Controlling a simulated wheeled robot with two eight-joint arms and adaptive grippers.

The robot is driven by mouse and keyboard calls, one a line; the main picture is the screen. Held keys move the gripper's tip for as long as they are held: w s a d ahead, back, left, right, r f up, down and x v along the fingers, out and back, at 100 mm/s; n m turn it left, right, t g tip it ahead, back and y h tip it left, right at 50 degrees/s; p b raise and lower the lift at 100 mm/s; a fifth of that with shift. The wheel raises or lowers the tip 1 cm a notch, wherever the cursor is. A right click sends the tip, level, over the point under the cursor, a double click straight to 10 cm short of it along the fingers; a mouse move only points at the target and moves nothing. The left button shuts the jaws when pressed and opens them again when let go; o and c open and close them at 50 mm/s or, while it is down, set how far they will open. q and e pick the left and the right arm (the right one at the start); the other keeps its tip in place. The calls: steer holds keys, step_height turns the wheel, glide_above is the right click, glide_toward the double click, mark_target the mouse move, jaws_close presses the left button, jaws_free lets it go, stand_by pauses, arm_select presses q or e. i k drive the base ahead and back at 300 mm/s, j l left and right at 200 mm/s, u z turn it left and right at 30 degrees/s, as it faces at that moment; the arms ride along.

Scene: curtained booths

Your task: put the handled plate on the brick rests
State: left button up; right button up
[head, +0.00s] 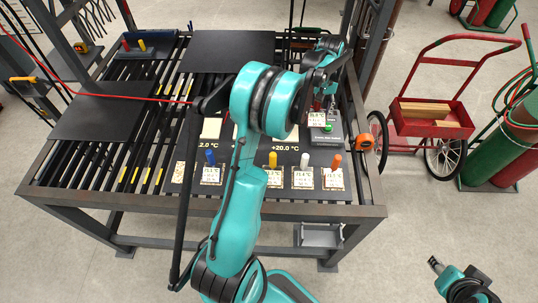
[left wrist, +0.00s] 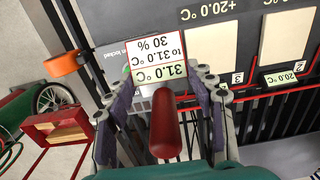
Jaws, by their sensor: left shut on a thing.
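My left gripper (left wrist: 162,100) is shut on the red handle (left wrist: 165,132) of a handled plate (left wrist: 158,60), whose label reads 31.0 °C and 30 %. In the head view this gripper (head: 319,103) is at the right end of the slatted table, above a dark box; my own arm partly hides it. I cannot tell whether the plate touches anything below. Pale flat blocks, perhaps the brick rests (left wrist: 289,40), lie on a dark board beside the gripper. My right gripper (head: 435,264) is at the lower right, away from the table; its fingers are too small to read.
The dark box (head: 326,135) has a green button. An orange tape measure (head: 366,142) sits at the table's right edge. A red cart (head: 430,118) stands beyond.

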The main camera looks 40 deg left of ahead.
mark_target(184, 173)
steer(key=k, duration=0.95)
